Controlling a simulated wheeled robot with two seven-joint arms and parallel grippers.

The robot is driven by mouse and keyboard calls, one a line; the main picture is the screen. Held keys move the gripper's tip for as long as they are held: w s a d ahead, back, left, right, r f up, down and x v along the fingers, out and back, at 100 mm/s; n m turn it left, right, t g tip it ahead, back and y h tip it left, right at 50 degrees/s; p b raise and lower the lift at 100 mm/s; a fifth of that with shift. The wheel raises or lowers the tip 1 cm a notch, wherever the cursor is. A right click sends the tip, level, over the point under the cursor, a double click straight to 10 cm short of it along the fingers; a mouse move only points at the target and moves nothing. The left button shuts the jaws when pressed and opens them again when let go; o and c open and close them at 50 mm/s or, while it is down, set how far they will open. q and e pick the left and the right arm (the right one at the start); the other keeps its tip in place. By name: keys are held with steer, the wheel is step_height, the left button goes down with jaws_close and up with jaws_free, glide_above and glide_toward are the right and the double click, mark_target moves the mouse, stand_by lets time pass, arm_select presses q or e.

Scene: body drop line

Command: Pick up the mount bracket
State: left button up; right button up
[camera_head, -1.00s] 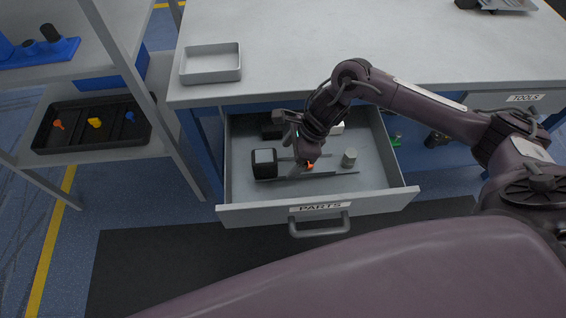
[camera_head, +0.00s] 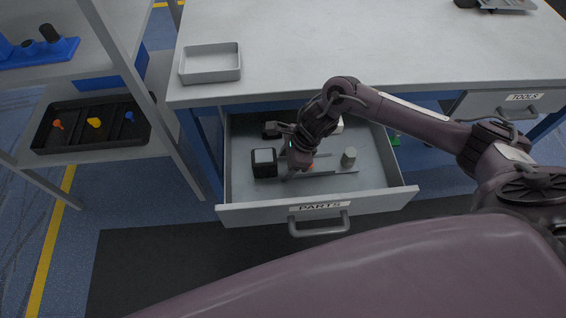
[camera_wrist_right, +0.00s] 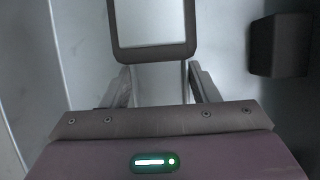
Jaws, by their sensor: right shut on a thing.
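My right gripper (camera_head: 288,174) is down inside the open parts drawer, just right of a black box with a pale face (camera_head: 264,162). In the right wrist view its two fingers (camera_wrist_right: 160,68) stand apart, with a pale grey surface (camera_wrist_right: 157,82) between them. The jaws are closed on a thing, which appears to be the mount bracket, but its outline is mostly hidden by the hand. In the right wrist view the black-framed box (camera_wrist_right: 153,53) lies just beyond the fingertips. My left gripper is not in view.
A shelf rack stands left.

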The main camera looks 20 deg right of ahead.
steer(key=shift+w+r, duration=0.1)
steer(key=shift+c, duration=0.8)
